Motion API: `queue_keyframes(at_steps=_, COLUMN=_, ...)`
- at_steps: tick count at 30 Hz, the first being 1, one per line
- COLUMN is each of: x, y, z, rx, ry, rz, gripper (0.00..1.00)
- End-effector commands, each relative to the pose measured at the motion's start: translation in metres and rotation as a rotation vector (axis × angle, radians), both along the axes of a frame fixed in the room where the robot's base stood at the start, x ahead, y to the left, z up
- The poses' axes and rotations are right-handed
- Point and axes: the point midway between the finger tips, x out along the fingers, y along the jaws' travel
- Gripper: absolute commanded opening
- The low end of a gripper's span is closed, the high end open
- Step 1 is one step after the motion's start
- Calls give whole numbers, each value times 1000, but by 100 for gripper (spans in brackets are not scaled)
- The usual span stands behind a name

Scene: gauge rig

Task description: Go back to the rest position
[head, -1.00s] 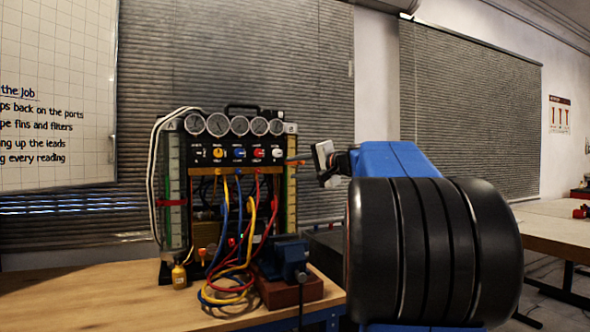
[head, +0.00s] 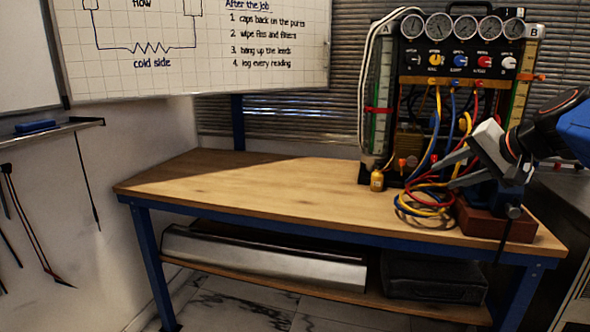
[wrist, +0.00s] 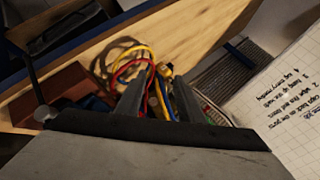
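My gripper (head: 446,175) is in front of the gauge rig's lower right part in the head view, pointing left. Its two grey fingers stand apart with nothing seen held between them. In the wrist view the gripper (wrist: 158,84) also shows spread fingers, with red, yellow and blue hoses (wrist: 140,64) beyond them. The gauge rig (head: 458,62) stands upright on the bench, with a row of dials, coloured knobs and a column at each side. My gripper and arm hide part of its lower right. I cannot tell whether the fingers touch the hoses.
The wooden bench (head: 250,190) is clear on its left and middle. A small yellow weight-like object (head: 377,181) stands before the rig. A vise on a red-brown block (head: 490,222) sits below my gripper. A whiteboard (head: 200,45) hangs behind. A lower shelf holds a black case (head: 432,280).

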Motion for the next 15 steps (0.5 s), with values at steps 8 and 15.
queue_keyframes(at_steps=8, x=-101, y=68, z=-107, rx=-264, ry=175, rz=212, gripper=35)
queue_keyframes(at_steps=15, x=-186, y=81, z=-190, rx=-517, ry=278, rz=383, gripper=35)
